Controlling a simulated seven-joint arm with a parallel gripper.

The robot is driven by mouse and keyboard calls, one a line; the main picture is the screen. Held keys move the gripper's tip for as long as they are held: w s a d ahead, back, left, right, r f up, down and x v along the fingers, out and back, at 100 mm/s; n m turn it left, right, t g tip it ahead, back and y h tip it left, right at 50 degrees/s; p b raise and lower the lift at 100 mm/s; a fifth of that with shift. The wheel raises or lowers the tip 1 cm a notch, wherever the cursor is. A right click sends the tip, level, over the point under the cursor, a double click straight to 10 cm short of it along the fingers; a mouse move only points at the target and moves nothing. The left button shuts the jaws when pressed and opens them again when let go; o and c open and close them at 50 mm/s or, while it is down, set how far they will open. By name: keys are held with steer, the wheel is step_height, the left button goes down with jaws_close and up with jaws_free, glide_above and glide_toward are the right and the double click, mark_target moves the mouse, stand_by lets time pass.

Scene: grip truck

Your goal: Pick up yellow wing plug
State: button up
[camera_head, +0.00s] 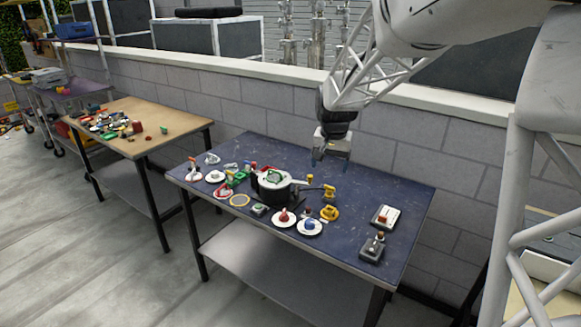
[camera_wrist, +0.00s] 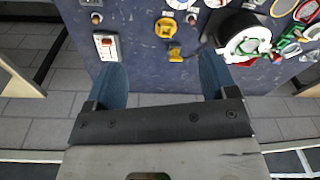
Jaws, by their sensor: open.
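Two yellow pieces lie on the dark blue table (camera_head: 268,150). One is a small upright yellow piece (camera_head: 329,191), right of the pot; the other is a rounder, low yellow piece (camera_head: 329,213), nearer the front. I cannot tell for sure which is the wing plug. In the wrist view the small yellow piece (camera_wrist: 174,50) and the round yellow piece (camera_wrist: 166,27) lie beyond the gap between my fingers. My gripper (camera_head: 330,158) is open and empty, above the table toward its wall side. Its two blue fingers (camera_wrist: 162,78) are spread wide, and nothing is between them.
A pot (camera_head: 270,190) with a white lid stands left of the yellow pieces. White discs with knobs (camera_head: 284,218) lie in front. A white plate with a red part (camera_head: 385,217) and a grey box (camera_head: 372,248) are at the right. A block wall (camera_head: 400,150) runs behind.

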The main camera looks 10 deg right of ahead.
steer(key=w+d+f+m, duration=0.2)
steer(key=w+d+f, duration=0.2)
steer(key=w+f, duration=0.6)
steer(key=m+g, duration=0.1)
steer(key=m, duration=0.1)
glide_above(329, 190)
steer(key=f, duration=0.9)
steer(key=shift+w+d+f, duration=0.1)
steer(key=shift+w+d, duration=0.1)
steer(key=shift+w, duration=0.05)
steer(key=shift+f, duration=0.1)
steer(key=shift+f, duration=1.3)
steer(key=shift+f, duration=2.6)
steer(key=shift+c, duration=0.2)
